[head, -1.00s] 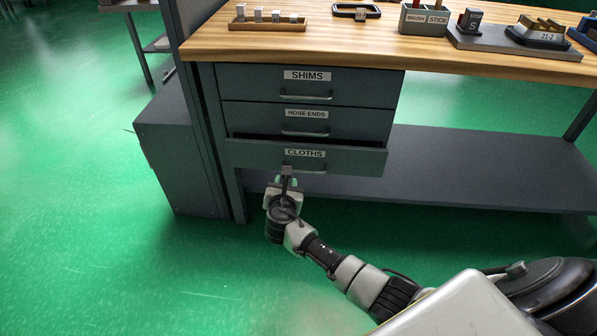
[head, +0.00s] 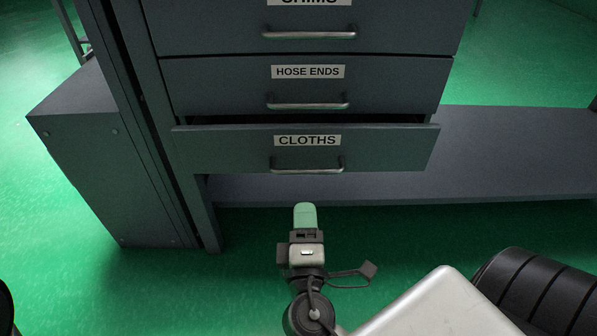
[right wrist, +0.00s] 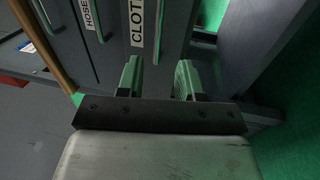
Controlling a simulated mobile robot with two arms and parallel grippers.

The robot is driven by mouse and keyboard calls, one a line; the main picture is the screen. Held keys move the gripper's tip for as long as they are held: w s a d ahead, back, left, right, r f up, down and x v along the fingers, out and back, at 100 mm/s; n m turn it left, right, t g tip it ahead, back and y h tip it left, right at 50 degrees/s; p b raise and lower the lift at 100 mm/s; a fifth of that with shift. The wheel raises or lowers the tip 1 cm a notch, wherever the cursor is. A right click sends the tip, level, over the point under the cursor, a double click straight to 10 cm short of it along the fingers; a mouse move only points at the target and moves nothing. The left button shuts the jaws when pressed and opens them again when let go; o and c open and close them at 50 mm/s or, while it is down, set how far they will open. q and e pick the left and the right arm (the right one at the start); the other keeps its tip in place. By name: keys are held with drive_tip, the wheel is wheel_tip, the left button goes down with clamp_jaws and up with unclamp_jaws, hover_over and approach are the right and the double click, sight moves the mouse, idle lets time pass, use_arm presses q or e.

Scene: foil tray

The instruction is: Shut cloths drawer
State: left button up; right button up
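The cloths drawer (head: 225,150) is the lowest of the grey drawers. It stands out a little from the cabinet, with a dark gap along its top edge. Its front carries a CLOTHS label (head: 307,140) and a metal bar handle (head: 307,168). My right gripper (head: 305,215) is in front of and below the handle, apart from it in the head view. In the right wrist view its two green fingers (right wrist: 158,80) are spread with nothing between them, and the drawer front (right wrist: 150,60) lies ahead. My left gripper is not in view.
The HOSE ENDS drawer (head: 215,85) and the SHIMS drawer (head: 215,30) above look shut. A grey box-like cabinet (head: 85,150) stands at the left. A low grey shelf (head: 500,165) runs to the right behind the drawer. Green floor is free in front.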

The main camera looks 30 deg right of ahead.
sight(304, 171)
drive_tip(key=x, duration=1)
drive_tip(key=shift+w+d+r+p, duration=0.1)
drive_tip(key=shift+w+d+p, duration=0.1)
drive_tip(key=shift+p, duration=0.15)
clamp_jaws()
